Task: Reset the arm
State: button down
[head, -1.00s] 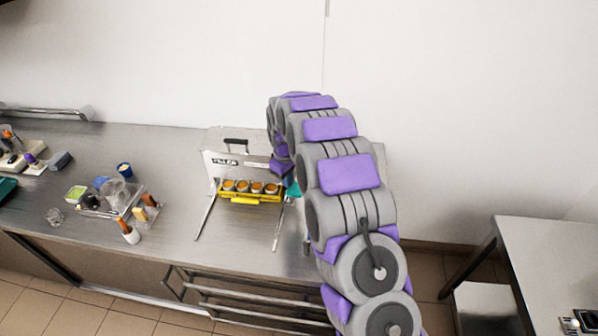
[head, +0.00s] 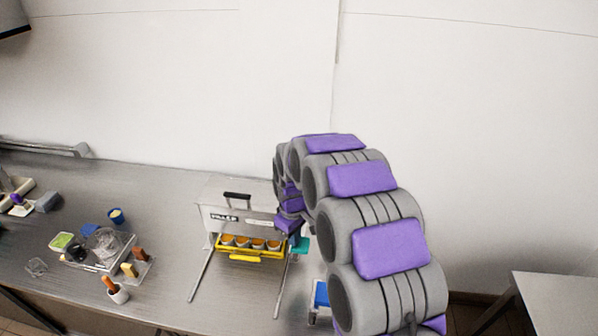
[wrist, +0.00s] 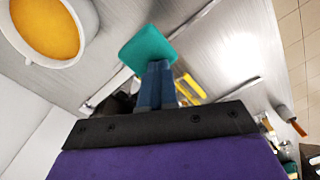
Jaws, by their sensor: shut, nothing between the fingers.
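My arm reaches from the lower right of the head view to the filler machine. My gripper (wrist: 157,85) is in the wrist view, its two dark blue fingers together and nothing held between them. A flat teal piece (wrist: 148,47) shows just past the fingertips; I cannot tell whether they touch it. In the head view the teal piece (head: 300,245) is at the machine's right side, under my wrist. The fingers are hard to make out there.
The filler machine (head: 225,219) stands on the steel counter (head: 165,265) with a yellow tray (head: 238,252) of several orange-filled cups. One such cup (wrist: 48,30) is close in the wrist view. Tubs and tools lie left. A blue object (head: 320,295) is beside my arm. Another table (head: 565,300) stands right.

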jog(key=s+d+r+m+b, duration=0.2)
jog(key=s+d+r, duration=0.2)
jog(key=s, duration=0.4)
jog(key=s+d+r+m+b, duration=0.2)
jog(key=s+d+r, duration=0.2)
jog(key=s, duration=0.4)
jog(key=s+d+m+b, duration=0.2)
jog(key=s+m, duration=0.1)
jog(key=s, duration=0.8)
jog(key=s+d+f+m+g+b, duration=0.1)
jog(key=s+d+m+b, duration=0.1)
jog(key=s, duration=0.9)
jog(key=shift+d+m+g, duration=0.3)
jog(key=shift+d+m, duration=0.1)
jog(key=shift+d, duration=0.25)
